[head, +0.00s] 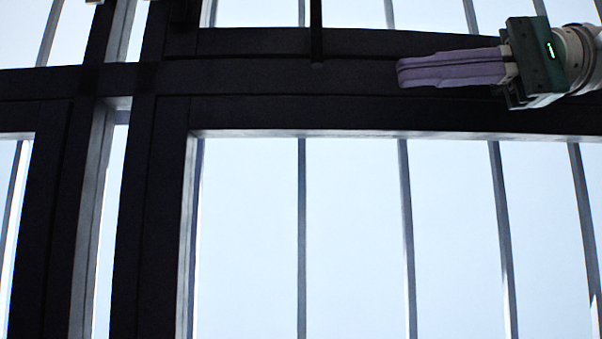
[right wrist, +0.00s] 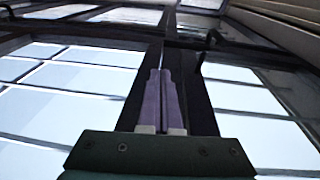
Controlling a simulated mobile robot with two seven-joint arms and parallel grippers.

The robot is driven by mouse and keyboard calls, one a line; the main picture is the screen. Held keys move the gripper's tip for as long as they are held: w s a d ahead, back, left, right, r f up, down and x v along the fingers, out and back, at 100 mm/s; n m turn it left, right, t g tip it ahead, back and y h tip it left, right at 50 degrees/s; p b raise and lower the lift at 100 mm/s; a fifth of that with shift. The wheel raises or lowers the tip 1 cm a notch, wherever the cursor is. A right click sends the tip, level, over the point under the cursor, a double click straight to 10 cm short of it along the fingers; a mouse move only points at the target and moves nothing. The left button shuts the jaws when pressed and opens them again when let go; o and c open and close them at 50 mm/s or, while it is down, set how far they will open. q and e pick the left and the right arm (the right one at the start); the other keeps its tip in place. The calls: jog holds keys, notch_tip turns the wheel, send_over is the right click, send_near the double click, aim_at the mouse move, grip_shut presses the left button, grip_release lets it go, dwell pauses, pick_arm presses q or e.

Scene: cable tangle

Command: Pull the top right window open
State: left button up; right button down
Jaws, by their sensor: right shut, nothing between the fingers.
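The top right window shows only its lower part at the top of the head view: a dark bottom rail (head: 250,42) with bright panes (head: 355,12) above. A thin dark vertical bar (head: 316,35), which looks like its handle, hangs down over the rail. My right gripper (head: 400,72) comes in from the right with its purple fingers shut and empty, pointing left. The tips appear to the right of the bar and apart from it. In the right wrist view the shut fingers (right wrist: 162,75) lie along a dark frame beam. My left gripper is not in view.
A large lower window with a dark frame (head: 165,220) and bright barred panes (head: 350,240) fills the lower part of the head view. Dark uprights (head: 65,200) stand at the left. In the right wrist view, panes (right wrist: 75,75) lie on both sides of the beam.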

aim_at(330, 44)
jog(key=shift+g+y, duration=0.3)
jog(key=shift+y, duration=0.1)
jog(key=a+r+p, duration=0.1)
jog(key=a+p, duration=0.1)
jog(key=a+r+p, duration=0.1)
jog(key=a+p, duration=0.1)
jog(key=a, duration=0.1)
jog(key=a+r+p, duration=0.1)
jog(key=a+p, duration=0.1)
jog(key=a, duration=0.1)
jog(key=shift+w+a+r+p, duration=0.2)
jog(key=shift+r+p, duration=0.1)
jog(key=shift+p, duration=0.05)
jog(key=shift+a+f, duration=0.2)
jog(key=shift+a, duration=0.25)
jog(key=shift+f, duration=0.1)
